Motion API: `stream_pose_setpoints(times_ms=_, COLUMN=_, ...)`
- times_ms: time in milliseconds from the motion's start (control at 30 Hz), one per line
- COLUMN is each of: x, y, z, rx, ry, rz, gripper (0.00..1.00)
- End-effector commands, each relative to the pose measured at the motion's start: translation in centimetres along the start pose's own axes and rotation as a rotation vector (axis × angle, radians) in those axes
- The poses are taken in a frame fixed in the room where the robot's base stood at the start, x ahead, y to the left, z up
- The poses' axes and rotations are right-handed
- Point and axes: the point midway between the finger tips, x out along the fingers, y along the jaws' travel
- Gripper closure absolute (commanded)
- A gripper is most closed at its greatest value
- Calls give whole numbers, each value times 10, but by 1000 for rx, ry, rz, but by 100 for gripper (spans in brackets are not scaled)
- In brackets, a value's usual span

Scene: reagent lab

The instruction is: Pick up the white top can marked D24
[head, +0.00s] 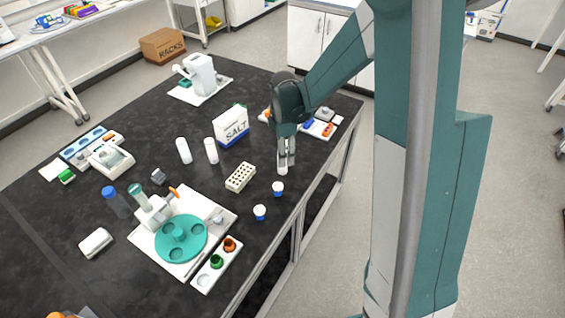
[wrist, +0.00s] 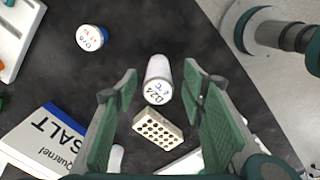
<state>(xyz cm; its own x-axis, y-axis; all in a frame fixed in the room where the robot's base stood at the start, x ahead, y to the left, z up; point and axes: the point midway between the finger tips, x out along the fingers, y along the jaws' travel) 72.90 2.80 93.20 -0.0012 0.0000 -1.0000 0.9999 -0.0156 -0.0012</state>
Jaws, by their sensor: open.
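The white can marked D24 (wrist: 158,82) stands on the black table in the wrist view, its marked white top facing the camera. It lies between the two green finger pads of my gripper (wrist: 162,105), with a visible gap on each side. My gripper is open. In the head view my gripper (head: 284,160) points down over the table's right part, and a white can (head: 282,170) shows at its fingertips. Its body is partly hidden there by the fingers.
A blue can with a white top marked D76 (wrist: 91,38) stands apart at upper left in the wrist view. A white rack with holes (head: 240,177), two blue cans with white tops (head: 277,188) (head: 260,212) and the salt box (head: 231,125) stand nearby.

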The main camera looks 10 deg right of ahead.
Motion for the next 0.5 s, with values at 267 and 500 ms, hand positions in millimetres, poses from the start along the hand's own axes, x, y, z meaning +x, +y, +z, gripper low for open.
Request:
stream_pose_setpoints(times_ms=267, x=0, y=0, z=0, rx=0, ry=0, rz=0, gripper=59)
stream_pose_setpoints(times_ms=500, x=14, y=0, z=0, rx=0, ry=0, rz=0, gripper=59)
